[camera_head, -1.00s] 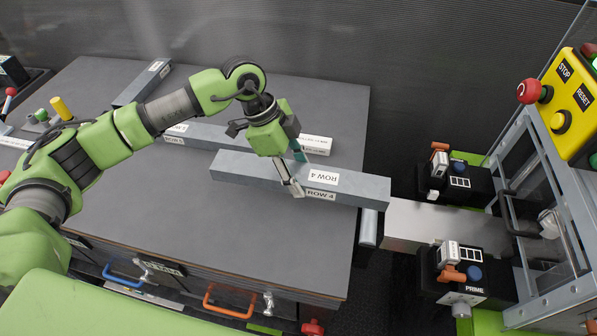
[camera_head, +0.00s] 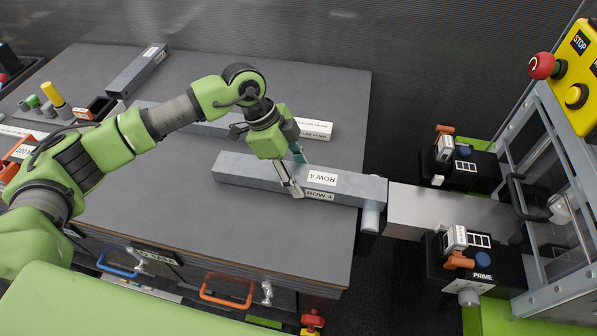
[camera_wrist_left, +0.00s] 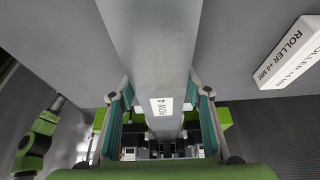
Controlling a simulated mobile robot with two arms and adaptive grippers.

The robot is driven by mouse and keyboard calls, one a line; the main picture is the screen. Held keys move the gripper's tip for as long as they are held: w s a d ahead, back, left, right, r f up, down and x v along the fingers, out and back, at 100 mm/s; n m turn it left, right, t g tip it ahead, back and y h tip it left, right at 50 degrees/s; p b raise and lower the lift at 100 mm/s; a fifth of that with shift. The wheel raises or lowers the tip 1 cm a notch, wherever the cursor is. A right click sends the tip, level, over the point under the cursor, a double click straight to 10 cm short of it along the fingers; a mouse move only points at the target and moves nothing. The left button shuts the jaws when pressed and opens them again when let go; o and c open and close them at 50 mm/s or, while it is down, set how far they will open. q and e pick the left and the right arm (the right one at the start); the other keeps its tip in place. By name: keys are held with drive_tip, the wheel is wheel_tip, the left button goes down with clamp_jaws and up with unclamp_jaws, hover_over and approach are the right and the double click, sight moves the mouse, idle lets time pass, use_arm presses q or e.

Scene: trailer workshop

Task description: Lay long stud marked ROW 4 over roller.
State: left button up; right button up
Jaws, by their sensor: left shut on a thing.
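The long grey stud marked ROW 4 (camera_head: 240,170) lies lengthwise above the front-right part of the bench (camera_head: 200,215). Its right end reaches past the bench's right edge. My left gripper (camera_head: 294,174) is shut on the stud near its middle, one finger on each side; the wrist view shows the stud (camera_wrist_left: 150,50) between both fingers. The roller (camera_head: 371,217), a pale grey cylinder at the bench's right edge, shows below the stud's right end. Its far part is hidden under the stud. I cannot tell whether they touch. My right gripper is not in view.
Behind the stud, another long grey piece (camera_head: 215,126) lies on the bench with a white block (camera_head: 314,128), which reads ROLLER +4 MM in the wrist view. A third bar (camera_head: 136,72) lies at back left. A metal bed (camera_head: 430,208) leads right into the machine.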

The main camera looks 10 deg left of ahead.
use_arm(q)
drive_tip(key=shift+f, duration=0.15)
idle(0.3)
drive_tip(key=o, duration=1.4)
drive_tip(key=v, duration=1.2)
